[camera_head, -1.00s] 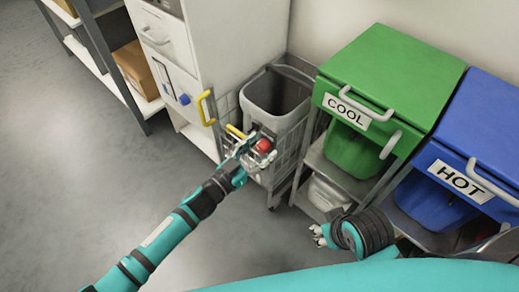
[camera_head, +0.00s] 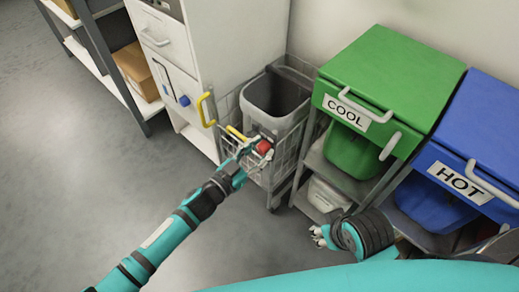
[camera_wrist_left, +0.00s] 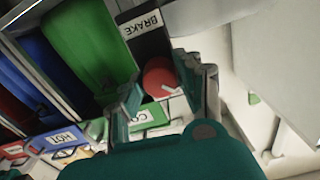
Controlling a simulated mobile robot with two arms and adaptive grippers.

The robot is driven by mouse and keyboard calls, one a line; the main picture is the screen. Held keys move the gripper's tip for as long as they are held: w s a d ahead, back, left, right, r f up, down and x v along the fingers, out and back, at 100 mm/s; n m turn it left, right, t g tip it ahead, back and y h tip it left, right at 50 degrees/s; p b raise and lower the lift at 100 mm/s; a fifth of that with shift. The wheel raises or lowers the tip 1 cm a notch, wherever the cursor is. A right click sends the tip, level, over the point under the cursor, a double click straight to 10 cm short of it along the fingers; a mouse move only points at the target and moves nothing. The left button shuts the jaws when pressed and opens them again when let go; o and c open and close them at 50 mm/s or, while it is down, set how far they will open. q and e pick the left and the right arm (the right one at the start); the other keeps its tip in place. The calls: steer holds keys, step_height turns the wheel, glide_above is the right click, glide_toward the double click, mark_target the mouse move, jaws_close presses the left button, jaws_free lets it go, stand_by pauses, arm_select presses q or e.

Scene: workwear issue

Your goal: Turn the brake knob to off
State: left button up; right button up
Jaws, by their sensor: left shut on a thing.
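The brake knob (camera_head: 264,147) is red and sits on the front of the wire cart holding the grey bin. In the left wrist view the red knob (camera_wrist_left: 158,76) lies between my fingers, below a black plate with a white BRAKE label (camera_wrist_left: 140,23). A pale mark shows near its lower right edge. No off marking is readable. My left gripper (camera_head: 254,151) is shut on the knob, and its fingers (camera_wrist_left: 166,94) stand on either side of it. My right gripper (camera_head: 318,236) is low in the head view, away from the cart; its finger opening is unclear.
The wire cart (camera_head: 284,150) stands between a white cabinet (camera_head: 237,45) with a yellow handle (camera_head: 205,108) and a rack with green COOL (camera_head: 390,75) and blue HOT (camera_head: 485,130) bins. Shelving (camera_head: 105,60) stands at the left. The grey floor (camera_head: 90,190) at left is clear.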

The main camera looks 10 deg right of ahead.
arm_select(q)
steer(key=m, duration=0.4)
steer(key=shift+p, duration=0.35)
steer(key=m, duration=0.4)
steer(key=shift+m, duration=0.3)
steer(key=m, duration=0.4)
steer(key=shift+f, duration=0.1)
steer(key=shift+m+b, duration=0.6)
steer(key=shift+m, duration=1.7)
steer(key=o, duration=1.1)
steer(key=shift+o, duration=0.2)
